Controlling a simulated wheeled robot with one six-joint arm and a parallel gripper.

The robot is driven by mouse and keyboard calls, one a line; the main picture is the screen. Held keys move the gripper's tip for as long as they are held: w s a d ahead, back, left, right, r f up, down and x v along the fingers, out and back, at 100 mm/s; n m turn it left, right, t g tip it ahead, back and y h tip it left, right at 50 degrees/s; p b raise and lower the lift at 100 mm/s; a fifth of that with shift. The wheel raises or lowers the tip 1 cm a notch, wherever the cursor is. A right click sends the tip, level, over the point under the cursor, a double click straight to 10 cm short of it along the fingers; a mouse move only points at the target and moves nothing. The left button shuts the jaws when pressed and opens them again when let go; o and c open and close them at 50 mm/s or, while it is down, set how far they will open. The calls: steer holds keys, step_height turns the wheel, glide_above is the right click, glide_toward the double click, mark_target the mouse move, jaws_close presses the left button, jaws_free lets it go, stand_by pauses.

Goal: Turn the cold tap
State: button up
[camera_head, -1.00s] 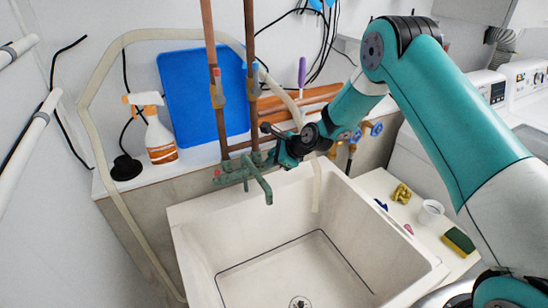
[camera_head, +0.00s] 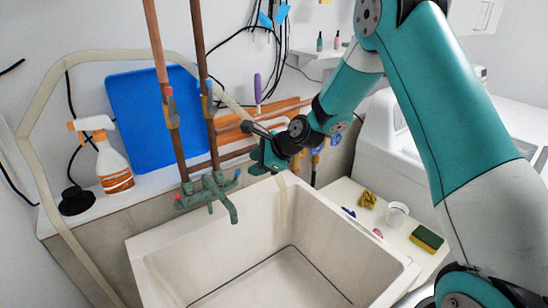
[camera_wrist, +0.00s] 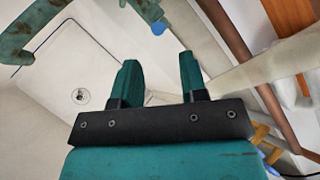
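The green, worn tap (camera_head: 212,192) is mounted on copper pipes over the sink's back edge. Its blue cold handle (camera_head: 237,172) is on the right and its red hot handle (camera_head: 178,197) on the left. My gripper (camera_head: 256,162) is just right of the blue handle and apart from it. In the wrist view my gripper (camera_wrist: 158,60) is open, with nothing between its two green fingers. The blue handle (camera_wrist: 158,28) shows just beyond the fingertips, about midway between them. Part of the tap (camera_wrist: 30,28) shows at top left.
The white sink (camera_head: 160,248) lies below the tap. Copper pipes (camera_head: 203,80) rise behind it. A spray bottle (camera_head: 110,165) and a blue board (camera_head: 150,115) stand on the back ledge. A cup (camera_head: 396,214) and a sponge (camera_head: 427,238) lie on the right ledge.

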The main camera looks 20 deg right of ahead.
steer(key=b+v, duration=0.1)
steer(key=v, duration=0.6)
steer(key=shift+s+d+r, duration=0.15)
steer(key=shift+s+r, duration=0.05)
steer(key=shift+r, duration=0.05)
steer(key=s+a+r+n+g, duration=0.2)
steer(key=s+a+r+n, duration=0.2)
steer(key=s+a+n, duration=0.35)
steer(key=s+a+r+n+g+h, duration=0.1)
steer(key=s+a+r+n+g, duration=0.1)
steer(key=s+n, duration=0.8)
steer(key=s+a+r+n+g, duration=0.2)
steer(key=s+n+g, duration=0.1)
steer(key=s+n, duration=0.8)
steer(key=s, duration=0.3)
steer(key=shift+s+a+h, duration=0.2)
steer(key=shift+a+h, duration=0.2)
steer(key=shift+r, duration=0.1)
